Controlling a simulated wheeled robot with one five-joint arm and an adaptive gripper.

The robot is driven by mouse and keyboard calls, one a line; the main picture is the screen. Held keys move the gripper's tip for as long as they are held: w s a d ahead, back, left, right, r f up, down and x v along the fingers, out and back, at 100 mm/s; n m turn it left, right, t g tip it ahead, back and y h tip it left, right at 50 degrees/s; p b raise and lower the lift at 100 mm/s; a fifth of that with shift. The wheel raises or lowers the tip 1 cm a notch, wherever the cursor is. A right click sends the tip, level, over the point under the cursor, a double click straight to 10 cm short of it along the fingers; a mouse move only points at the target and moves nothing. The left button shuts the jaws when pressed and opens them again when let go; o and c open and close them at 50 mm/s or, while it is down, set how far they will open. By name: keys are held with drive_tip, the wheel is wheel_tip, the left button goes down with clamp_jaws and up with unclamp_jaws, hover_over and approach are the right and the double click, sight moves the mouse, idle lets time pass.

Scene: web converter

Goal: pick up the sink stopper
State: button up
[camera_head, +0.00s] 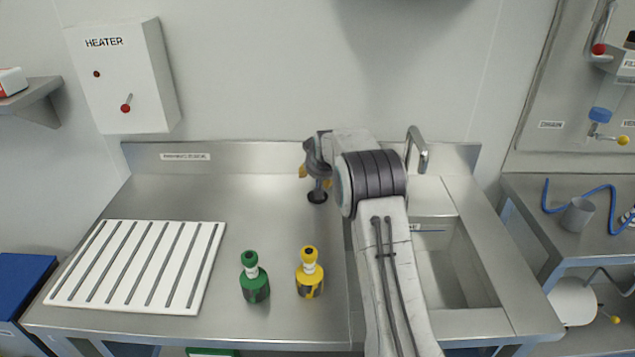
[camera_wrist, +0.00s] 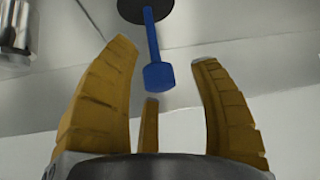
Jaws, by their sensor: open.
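The sink stopper shows in the wrist view as a black disc with a blue stem and a blue knob (camera_wrist: 159,76). Its black disc (camera_head: 317,198) lies on the steel counter left of the sink in the head view; my gripper hides its stem there. My gripper (camera_head: 315,179) is just above it, pointing down. In the wrist view, my gripper (camera_wrist: 163,64) has its yellow fingers spread, with the blue knob in the picture's gap between them. I cannot tell whether any finger touches the knob.
The sink basin (camera_head: 450,264) and a tap (camera_head: 419,150) are to the right, partly behind my arm. A green-capped bottle (camera_head: 254,280) and a yellow-capped bottle (camera_head: 309,277) stand near the front. A white slatted rack (camera_head: 139,266) lies left. Counter around the stopper is clear.

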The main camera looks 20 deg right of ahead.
drive_tip(key=shift+w+f, duration=0.25)
drive_tip(key=shift+f, duration=0.1)
clamp_jaws()
idle(0.5)
